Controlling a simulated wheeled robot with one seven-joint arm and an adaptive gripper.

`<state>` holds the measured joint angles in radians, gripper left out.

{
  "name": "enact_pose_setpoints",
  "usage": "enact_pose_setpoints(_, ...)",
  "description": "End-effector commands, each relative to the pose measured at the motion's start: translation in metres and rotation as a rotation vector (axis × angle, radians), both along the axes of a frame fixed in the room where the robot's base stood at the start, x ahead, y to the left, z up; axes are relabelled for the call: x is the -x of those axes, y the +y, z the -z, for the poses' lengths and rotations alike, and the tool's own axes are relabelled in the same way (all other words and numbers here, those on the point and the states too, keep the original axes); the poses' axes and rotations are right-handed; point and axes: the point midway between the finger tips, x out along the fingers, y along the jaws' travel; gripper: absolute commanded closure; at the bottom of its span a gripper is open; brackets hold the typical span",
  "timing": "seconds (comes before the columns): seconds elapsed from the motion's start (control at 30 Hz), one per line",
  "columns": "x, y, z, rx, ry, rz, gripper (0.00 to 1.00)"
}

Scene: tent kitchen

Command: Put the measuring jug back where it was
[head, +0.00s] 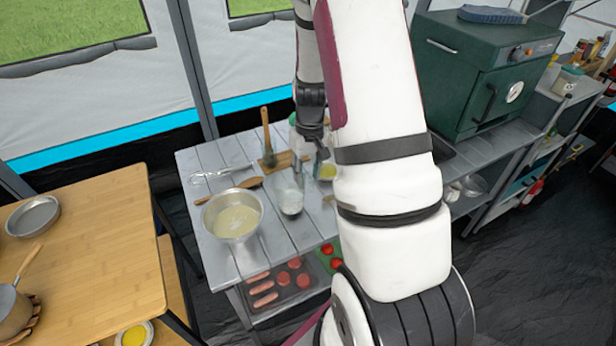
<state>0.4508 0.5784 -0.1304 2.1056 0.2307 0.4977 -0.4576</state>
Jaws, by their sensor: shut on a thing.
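The clear measuring jug (290,196) stands upright at the grey slatted table, with some pale contents low inside. I cannot tell whether its base touches the table. My gripper (319,153) is at the jug's upper right side and is shut on it. My white arm hides part of the table's right side, and the exact grip on the jug is hard to see.
A metal bowl of batter (233,217) stands left of the jug. A whisk (216,174), a wooden spoon (246,185) and a small yellow-filled bowl (327,172) lie close by. A tray of sausages and patties (280,284) is on the shelf below. A green oven (488,75) stands right.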

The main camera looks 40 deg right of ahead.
Motion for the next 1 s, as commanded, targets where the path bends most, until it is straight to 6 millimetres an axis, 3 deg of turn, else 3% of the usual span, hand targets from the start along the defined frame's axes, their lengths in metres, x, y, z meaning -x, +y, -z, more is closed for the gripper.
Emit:
enact_pose_setpoints(0.13, 0.001, 0.000, 0.015, 0.000, 0.001, 0.001, 1.00)
enact_pose_setpoints(0.47, 0.000, 0.000, 0.018, 0.000, 0.000, 0.001, 1.00)
enact_pose_setpoints(0.5, 0.000, 0.000, 0.019, 0.000, 0.000, 0.000, 0.66)
enact_pose_setpoints(0.6, 0.000, 0.000, 0.018, 0.000, 0.000, 0.000, 0.48)
enact_pose_setpoints(1.0, -0.001, 0.000, 0.011, 0.002, -0.004, 0.000, 0.48)
